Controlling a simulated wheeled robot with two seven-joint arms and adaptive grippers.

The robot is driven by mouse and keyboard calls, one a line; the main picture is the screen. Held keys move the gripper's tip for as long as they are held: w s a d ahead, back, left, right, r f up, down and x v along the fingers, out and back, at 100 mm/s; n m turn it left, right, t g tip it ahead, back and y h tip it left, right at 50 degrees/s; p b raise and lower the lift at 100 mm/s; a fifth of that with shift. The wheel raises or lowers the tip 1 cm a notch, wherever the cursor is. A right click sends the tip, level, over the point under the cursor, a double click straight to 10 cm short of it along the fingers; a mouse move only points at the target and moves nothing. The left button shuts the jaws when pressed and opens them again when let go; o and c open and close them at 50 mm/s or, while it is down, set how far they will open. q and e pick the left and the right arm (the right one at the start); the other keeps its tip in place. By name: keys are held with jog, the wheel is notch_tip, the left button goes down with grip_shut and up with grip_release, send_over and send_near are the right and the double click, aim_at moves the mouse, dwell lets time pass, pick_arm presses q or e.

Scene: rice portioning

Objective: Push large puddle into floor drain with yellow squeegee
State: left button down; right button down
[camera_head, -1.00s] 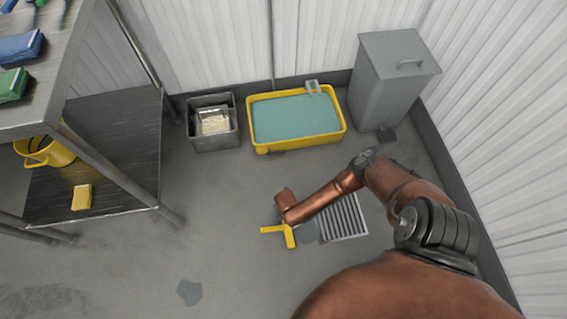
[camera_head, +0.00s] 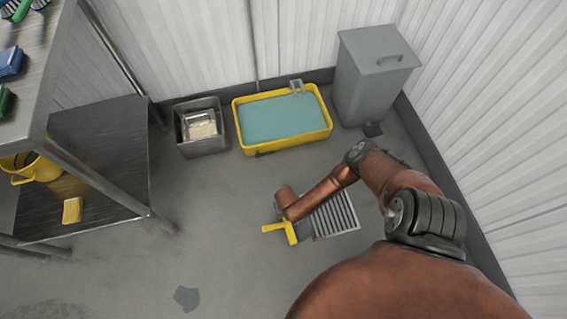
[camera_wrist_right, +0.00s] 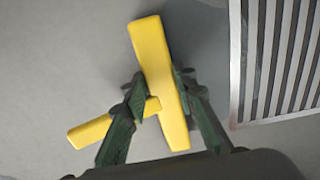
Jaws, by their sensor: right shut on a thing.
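The yellow squeegee (camera_head: 291,233) is low over the floor, just left of the floor drain (camera_head: 340,216). In the right wrist view, the squeegee (camera_wrist_right: 158,75) lies between the fingers of my right gripper (camera_wrist_right: 158,118), which is shut on it. The slatted drain (camera_wrist_right: 275,60) is at the right of that view, apart from the squeegee. A darker wet-looking patch (camera_head: 304,231) lies between squeegee and drain, partly hidden by my arm. A small dark puddle (camera_head: 187,298) lies at the bottom left. My left gripper is out of view.
A yellow tub of blue-green liquid (camera_head: 326,123), a steel bin (camera_head: 203,147) and a grey lidded bin (camera_head: 370,85) stand along the back wall. A metal shelf table (camera_head: 120,130) with a yellow bucket (camera_head: 38,171) is at left. The middle floor is open.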

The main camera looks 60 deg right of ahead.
jog(key=shift+s+d, duration=0.8)
jog(key=shift+s, duration=0.05)
jog(key=shift+d, duration=0.1)
jog(key=shift+s+d+p, duration=0.4)
jog(key=shift+s+d, duration=0.75)
jog(key=shift+s, duration=0.15)
jog(key=shift+s, duration=0.1)
jog(key=shift+s+d, duration=2.45)
jog(key=shift+s, duration=0.05)
jog(key=shift+s+d, duration=0.1)
jog(key=shift+s+d, duration=1.1)
jog(key=shift+s, duration=0.05)
